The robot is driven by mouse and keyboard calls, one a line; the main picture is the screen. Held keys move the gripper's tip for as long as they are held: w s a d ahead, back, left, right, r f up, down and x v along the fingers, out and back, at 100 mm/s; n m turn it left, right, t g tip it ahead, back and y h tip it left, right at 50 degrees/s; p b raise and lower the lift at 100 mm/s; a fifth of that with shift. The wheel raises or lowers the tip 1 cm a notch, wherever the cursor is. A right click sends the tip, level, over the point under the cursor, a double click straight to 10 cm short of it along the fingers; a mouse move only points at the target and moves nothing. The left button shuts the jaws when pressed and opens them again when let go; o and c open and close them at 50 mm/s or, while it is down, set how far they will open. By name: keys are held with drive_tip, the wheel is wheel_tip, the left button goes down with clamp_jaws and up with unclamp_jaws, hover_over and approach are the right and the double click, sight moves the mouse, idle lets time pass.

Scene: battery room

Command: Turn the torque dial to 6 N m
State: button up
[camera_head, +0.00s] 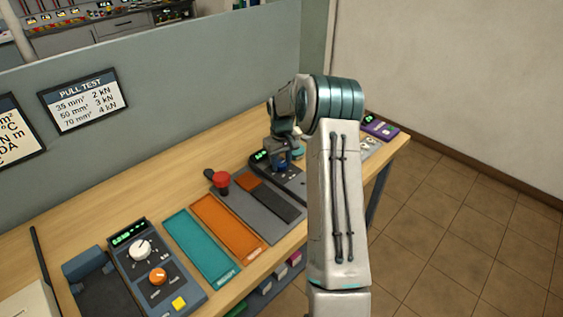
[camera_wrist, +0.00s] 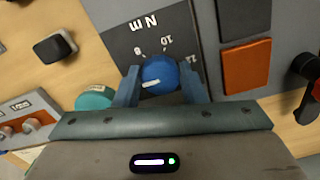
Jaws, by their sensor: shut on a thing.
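The torque dial (camera_wrist: 163,72) is a round blue knob with a white pointer line, set on a dark panel marked N m (camera_wrist: 143,23). The panel's lettering shows upside down in the wrist view. The pointer points left, slightly downward, in that view. Scale numbers show above the dial, blurred; 10 is legible at the top. The left finger covers part of the dial's left side, so any number there is hidden. My gripper (camera_wrist: 160,82) is shut on the dial, one finger on each side. In the head view my gripper (camera_head: 284,147) is over the dark unit with a green display (camera_head: 260,155).
Left of the unit are a grey tray with a red-topped lever (camera_head: 221,180), an orange tray (camera_head: 228,229), a teal tray (camera_head: 201,247) and a box with white and orange knobs (camera_head: 152,265). A purple box (camera_head: 380,126) stands at the right end. A partition (camera_head: 190,80) runs behind.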

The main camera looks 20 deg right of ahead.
sight(281, 164)
drive_tip(key=shift+r, duration=0.1)
drive_tip(key=o, duration=1)
wheel_tip(281, 164, up, 14)
drive_tip(key=b, duration=0.1)
drive_tip(key=shift+b, duration=0.4)
